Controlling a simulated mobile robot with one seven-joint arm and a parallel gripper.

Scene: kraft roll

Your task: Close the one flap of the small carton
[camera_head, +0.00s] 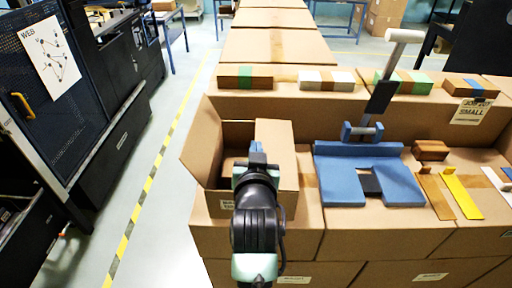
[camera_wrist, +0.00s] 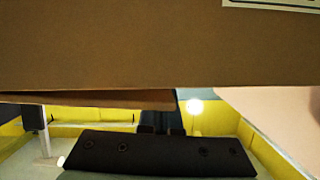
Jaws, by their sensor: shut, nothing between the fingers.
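The small carton (camera_head: 288,203) is a brown open-topped box in the head view, standing on larger cardboard boxes. A cardboard panel (camera_head: 201,138), which looks like its flap, stands up along the left side and leans outward. The top is open and the inside shows. My gripper (camera_head: 257,152) is shut and empty, at the carton's opening, well right of the raised panel. My arm hides part of the front wall. I cannot tell whether the gripper touches the carton. In the wrist view, a brown cardboard face (camera_wrist: 140,45) with a white label corner fills the top.
Taped blocks (camera_head: 325,81) line the raised box row behind. Open floor (camera_head: 165,200) lies to the left.

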